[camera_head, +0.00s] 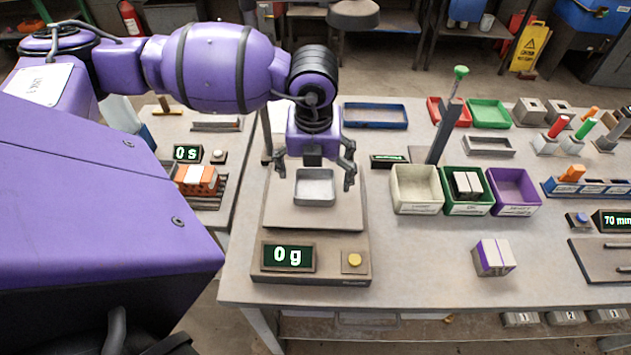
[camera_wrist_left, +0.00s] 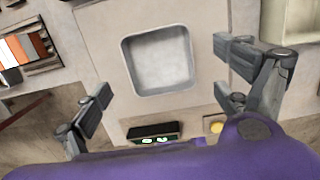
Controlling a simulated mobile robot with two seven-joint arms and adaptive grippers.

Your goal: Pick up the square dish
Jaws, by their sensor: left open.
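The square dish (camera_head: 314,187) is a shallow grey metal tray resting on the plate of a weighing scale (camera_head: 313,262), whose display reads "0 g". It also shows in the left wrist view (camera_wrist_left: 160,60), whole and empty. My left gripper (camera_head: 315,178) is above the dish, pointing down, with its fingers wide apart on either side of it. In the left wrist view my left gripper (camera_wrist_left: 160,97) is open, and its fingers appear clear of the dish. Whether the fingertips are at the dish's height is hard to tell. My right gripper is not in view.
White, green and purple bins (camera_head: 514,191) stand right of the scale, with a tall dark post (camera_head: 447,125) behind them. A purple-and-grey block (camera_head: 494,257) lies near the front. A blue tray (camera_head: 375,115) is behind. A brick on a rack (camera_head: 197,180) sits left, across a gap between tables.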

